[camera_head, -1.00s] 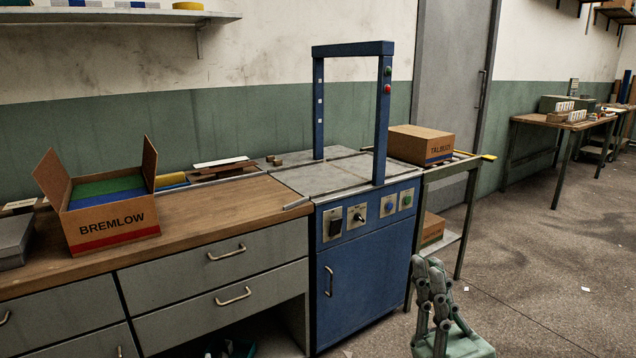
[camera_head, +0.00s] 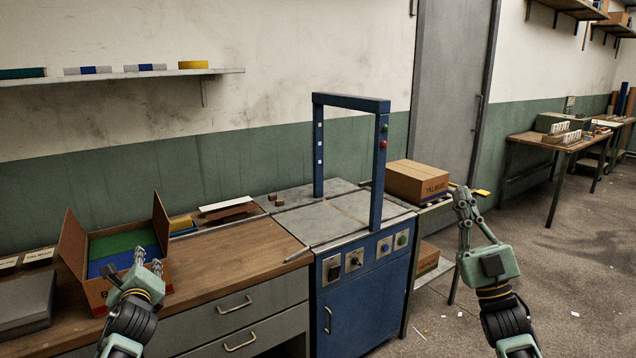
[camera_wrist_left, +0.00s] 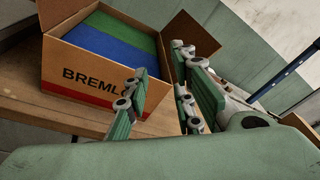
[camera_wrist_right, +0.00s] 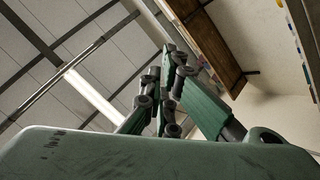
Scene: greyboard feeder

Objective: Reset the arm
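My left gripper (camera_head: 149,267) is in front of the open BREMLOW box (camera_head: 158,205) at the left of the head view. In the left wrist view its fingers (camera_wrist_left: 160,95) stand apart with nothing between them, and the box (camera_wrist_left: 85,80) is beyond them. My right gripper (camera_head: 464,198) is raised in the air at the right, fingers pointing up, clear of the bench. In the right wrist view its fingers (camera_wrist_right: 165,80) lie close together against the ceiling, and I see nothing held; whether they touch is unclear.
The blue strapping machine (camera_head: 365,290) with its tall arch stands between the arms. A closed cardboard box (camera_head: 418,182) sits on a stand behind it, left of my right gripper. A wall shelf (camera_head: 130,76) is above the bench. Open floor lies at right.

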